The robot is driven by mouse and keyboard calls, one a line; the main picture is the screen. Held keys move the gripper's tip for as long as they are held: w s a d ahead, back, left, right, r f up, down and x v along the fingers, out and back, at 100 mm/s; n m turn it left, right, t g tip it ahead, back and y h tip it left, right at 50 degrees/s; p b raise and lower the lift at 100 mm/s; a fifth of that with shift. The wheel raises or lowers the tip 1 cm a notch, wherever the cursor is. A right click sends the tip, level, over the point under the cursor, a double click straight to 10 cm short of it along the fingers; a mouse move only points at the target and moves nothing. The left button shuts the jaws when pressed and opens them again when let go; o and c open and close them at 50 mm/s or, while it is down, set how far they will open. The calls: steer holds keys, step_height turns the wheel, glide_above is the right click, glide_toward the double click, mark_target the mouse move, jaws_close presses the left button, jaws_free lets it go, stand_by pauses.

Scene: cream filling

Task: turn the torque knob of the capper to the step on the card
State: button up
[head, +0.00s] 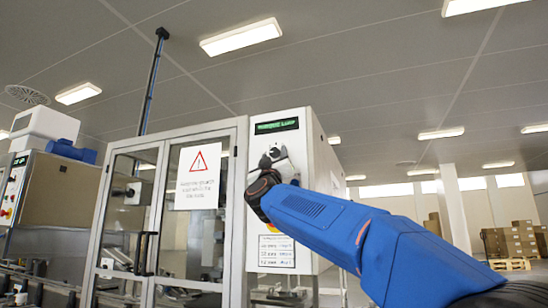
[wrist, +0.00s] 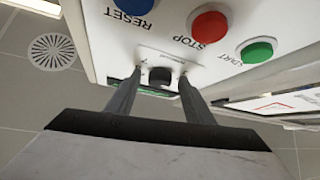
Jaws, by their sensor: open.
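The torque knob (wrist: 160,76) is a small black knob on the white control panel, seen upside down in the wrist view. My gripper (wrist: 160,73) is open. Its two grey fingers stand on either side of the knob, with gaps between. I cannot tell whether the fingertips touch the panel. In the head view my gripper (head: 272,157) is up at the capper's white cabinet (head: 326,165), and my arm hides the knob and most of the panel there. A card (head: 276,251) with several printed rows is on the cabinet's lower front; its text is too small to read.
Close to the knob are a blue RESET button (wrist: 128,3), a red STOP button (wrist: 210,26) and a green START button (wrist: 256,50). A green-lit display (head: 277,126) is at the cabinet's top. Left is a glazed guard door with a warning sign (head: 198,174).

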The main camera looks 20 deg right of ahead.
steer(key=c, duration=1)
steer(key=shift+c, duration=0.2)
steer(key=shift+m+h, duration=0.3)
steer(key=shift+h, duration=0.2)
steer(key=shift+w+a+m+g+h, duration=0.15)
steer(key=shift+m+g+h, duration=0.45)
steer(key=shift+m+h, duration=0.7)
steer(key=shift+w+a+m+g+h, duration=0.15)
steer(key=shift+m+g+h, duration=0.45)
steer(key=shift+m+h, duration=0.65)
steer(key=m+g+h, duration=0.2)
steer(key=m, duration=0.1)
steer(key=m+g+h, duration=0.2)
steer(key=m, duration=0.2)
steer(key=m+g+h, duration=0.2)
steer(key=m+g, duration=0.1)
steer(key=shift+w+a+m, duration=0.15)
steer(key=shift+a+m, duration=0.1)
steer(key=shift+a+r+m+g+h, duration=0.1)
steer(key=shift+m+g+h, duration=0.4)
steer(key=shift+m+g, duration=1.25)
steer(key=shift+a+r+m+g+h, duration=0.1)
steer(key=shift+m+g+h, duration=0.35)
steer(key=shift+m+g, duration=1.25)
steer(key=shift+w+m+g, duration=0.1)
steer(key=shift+m+g, duration=0.85)
steer(key=shift+m, duration=0.7)
